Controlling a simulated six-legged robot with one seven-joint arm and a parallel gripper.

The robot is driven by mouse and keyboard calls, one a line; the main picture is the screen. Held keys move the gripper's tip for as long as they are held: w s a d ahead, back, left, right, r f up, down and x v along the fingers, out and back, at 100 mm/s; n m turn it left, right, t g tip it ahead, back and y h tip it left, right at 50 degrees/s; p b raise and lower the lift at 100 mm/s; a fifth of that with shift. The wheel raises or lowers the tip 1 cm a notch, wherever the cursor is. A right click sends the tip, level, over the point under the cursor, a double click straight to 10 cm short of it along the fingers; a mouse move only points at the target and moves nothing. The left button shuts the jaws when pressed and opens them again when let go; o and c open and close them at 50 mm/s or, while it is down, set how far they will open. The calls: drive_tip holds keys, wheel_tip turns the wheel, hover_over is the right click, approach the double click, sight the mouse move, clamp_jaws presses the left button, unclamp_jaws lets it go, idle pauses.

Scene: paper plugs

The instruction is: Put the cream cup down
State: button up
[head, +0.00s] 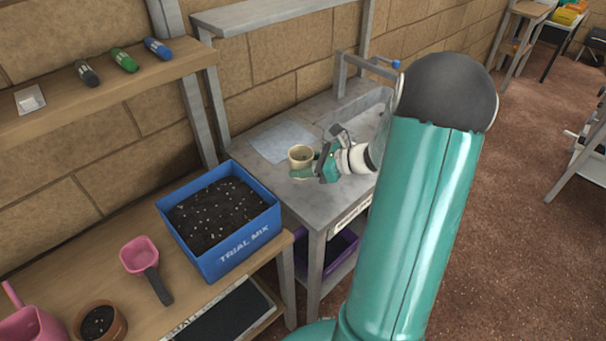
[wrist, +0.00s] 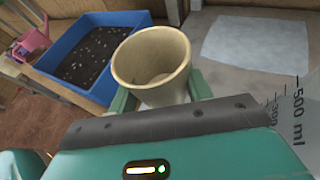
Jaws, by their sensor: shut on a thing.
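The cream cup (head: 300,156) is held upright by my gripper (head: 312,172) over the grey metal bench (head: 299,220) in the head view. In the wrist view the cup (wrist: 152,60) stands between the two green fingers of my gripper (wrist: 158,92), with its open mouth facing up. The gripper is shut on the cup. The cup's base is hidden behind the gripper, so I cannot tell whether it touches the bench.
A pale sheet (head: 282,140) lies flat on the bench behind the cup. A blue box of soil (head: 240,241) stands at the left. A clear measuring vessel (wrist: 297,120) is close at the right in the wrist view. A purple bin (head: 338,252) sits below the bench.

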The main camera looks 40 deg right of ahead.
sight(304, 182)
drive_tip(key=f, duration=0.1)
drive_tip(key=w+d+f, duration=0.1)
drive_tip(key=w+f, duration=0.1)
drive_tip(key=shift+w+d+f, duration=0.25)
drive_tip(key=shift+d+f, duration=0.05)
drive_tip(key=shift+d, duration=0.1)
drive_tip(key=shift+w+d+f, duration=0.1)
drive_tip(key=shift+w+f, duration=0.05)
drive_tip(key=shift+f, duration=1.6)
drive_tip(key=o, duration=1)
drive_tip(key=shift+f, duration=0.15)
drive_tip(key=shift+o, duration=0.2)
drive_tip(key=shift+d+r, duration=0.1)
drive_tip(key=shift+r, duration=0.15)
drive_tip(key=v, duration=1.1)
drive_tip(key=shift+s+d+r, duration=0.2)
drive_tip(key=shift+s, duration=0.1)
